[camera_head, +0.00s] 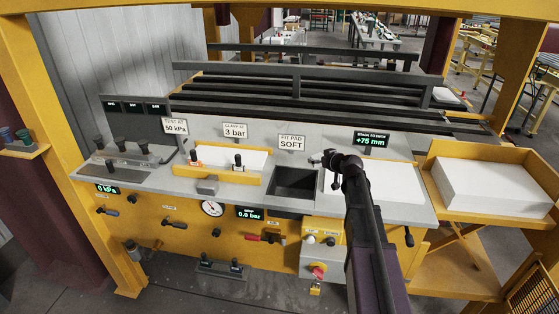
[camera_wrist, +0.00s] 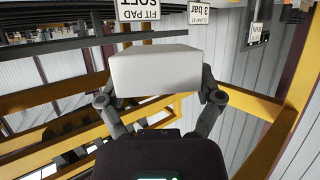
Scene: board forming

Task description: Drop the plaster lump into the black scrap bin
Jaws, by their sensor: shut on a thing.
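My gripper (camera_head: 329,160) is shut on a pale, block-shaped lump (camera_wrist: 155,72), which I take to be the plaster lump. In the wrist view it sits between the two dark fingers (camera_wrist: 160,96), with a finger against each side. In the head view the lump is not clearly made out against the pale bench. The black scrap bin (camera_head: 294,180) appears as a dark, square, open-topped box in the bench top. My gripper is above the bench, just right of the bin in the head view. The bin is not visible in the wrist view.
A white sheet or board (camera_head: 395,183) lies right of the bin. A yellow-edged tray (camera_head: 246,184) with white contents and small dark knobs is at its left. The "FIT PAD SOFT" sign (camera_head: 291,143) stands behind the bin. A stack of white boards (camera_head: 495,193) is far right.

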